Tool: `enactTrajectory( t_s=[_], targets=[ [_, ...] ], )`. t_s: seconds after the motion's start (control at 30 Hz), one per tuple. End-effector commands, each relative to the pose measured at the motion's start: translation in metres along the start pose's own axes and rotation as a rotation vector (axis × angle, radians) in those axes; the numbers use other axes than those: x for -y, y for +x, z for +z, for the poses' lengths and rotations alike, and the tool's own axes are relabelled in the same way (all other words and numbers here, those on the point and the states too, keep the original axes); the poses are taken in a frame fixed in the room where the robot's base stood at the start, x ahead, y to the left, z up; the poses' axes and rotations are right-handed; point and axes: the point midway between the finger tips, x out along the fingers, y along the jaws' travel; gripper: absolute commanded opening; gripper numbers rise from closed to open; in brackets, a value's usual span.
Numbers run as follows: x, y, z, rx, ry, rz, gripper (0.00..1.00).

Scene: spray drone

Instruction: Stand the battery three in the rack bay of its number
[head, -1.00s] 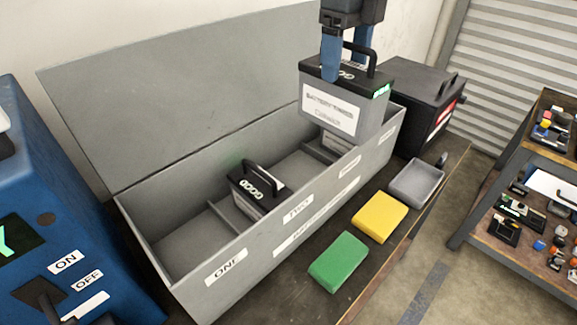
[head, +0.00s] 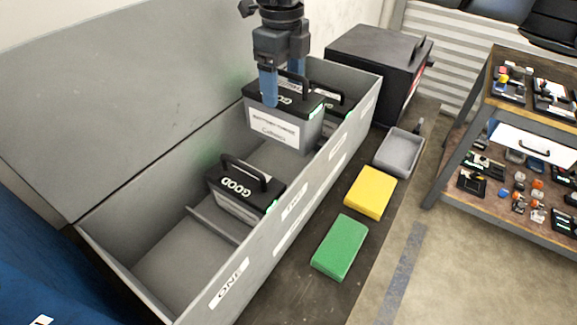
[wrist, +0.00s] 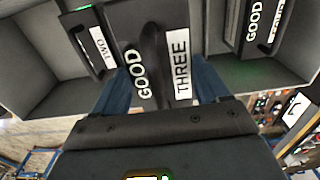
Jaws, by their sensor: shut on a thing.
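Bay one (head: 185,265) is empty. The rack's raised lid (head: 110,90) stands along its back. A green block (head: 340,247), a yellow block (head: 371,192) and a grey tray (head: 399,152) lie along its front. A black case (head: 375,65) stands beyond its far end.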

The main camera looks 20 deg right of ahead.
Motion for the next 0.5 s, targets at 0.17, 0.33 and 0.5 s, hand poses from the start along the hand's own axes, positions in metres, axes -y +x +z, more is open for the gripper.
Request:
enactTrajectory(
  t_s=[0.17, 0.33, 0.5],
  targets=[
    [0.000, 0.015, 0.000, 0.004, -0.001, -0.001, 0.00],
    [-0.001, 0.035, 0.000, 0.003, -0.001, 0.001, 0.00],
    [-0.001, 0.060, 0.000, 0.003, -0.001, 0.000, 0.00]
  ],
)
